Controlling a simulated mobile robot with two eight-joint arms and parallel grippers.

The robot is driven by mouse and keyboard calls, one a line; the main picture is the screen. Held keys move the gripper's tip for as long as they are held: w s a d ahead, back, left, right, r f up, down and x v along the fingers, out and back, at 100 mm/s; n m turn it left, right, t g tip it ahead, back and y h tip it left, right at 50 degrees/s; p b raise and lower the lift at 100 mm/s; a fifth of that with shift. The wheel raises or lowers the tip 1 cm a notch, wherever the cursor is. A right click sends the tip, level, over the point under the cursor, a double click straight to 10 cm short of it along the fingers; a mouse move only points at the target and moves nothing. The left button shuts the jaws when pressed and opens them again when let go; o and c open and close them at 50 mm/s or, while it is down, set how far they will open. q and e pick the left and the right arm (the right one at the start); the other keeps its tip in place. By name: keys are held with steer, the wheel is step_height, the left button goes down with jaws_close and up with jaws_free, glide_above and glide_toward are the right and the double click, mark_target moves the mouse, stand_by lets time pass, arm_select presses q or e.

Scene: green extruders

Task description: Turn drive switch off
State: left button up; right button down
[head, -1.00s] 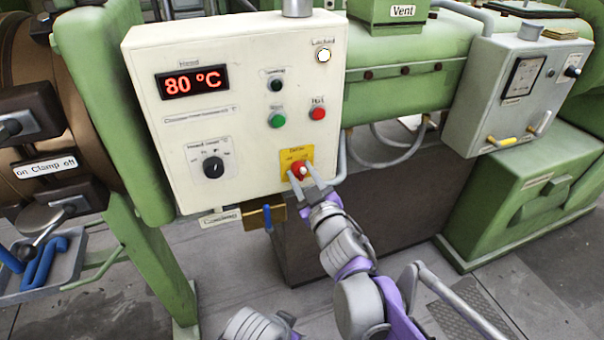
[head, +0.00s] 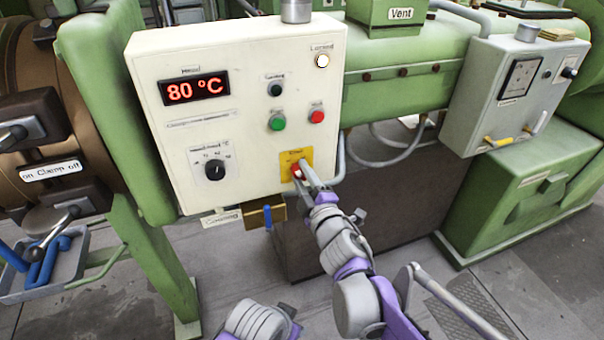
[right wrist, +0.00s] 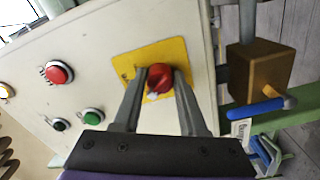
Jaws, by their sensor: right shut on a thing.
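The drive switch is a red rotary knob (head: 298,173) on a yellow plate (head: 288,158), low on the right of the cream control panel (head: 235,150). In the right wrist view the red knob (right wrist: 160,78) sits between the two grey fingers on its yellow plate (right wrist: 176,51). My right gripper (head: 306,178) is shut on the knob; its fingers (right wrist: 160,90) lie on either side of it and hide part of it in the head view. My left gripper is not in view.
The panel also has a temperature display (head: 194,88) reading 80 °C, a black dial (head: 215,170), a green button (head: 277,122) and a red button (head: 316,116). Below hangs a brass block (head: 256,217) with a blue handle. A grey box (head: 512,95) stands at right.

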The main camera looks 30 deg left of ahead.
steer(key=shift+n, duration=0.3)
stand_by(0.4)
steer(key=shift+c, duration=2.2)
jaws_free()
steer(key=v, duration=1.1)
steer(key=shift+a, duration=0.1)
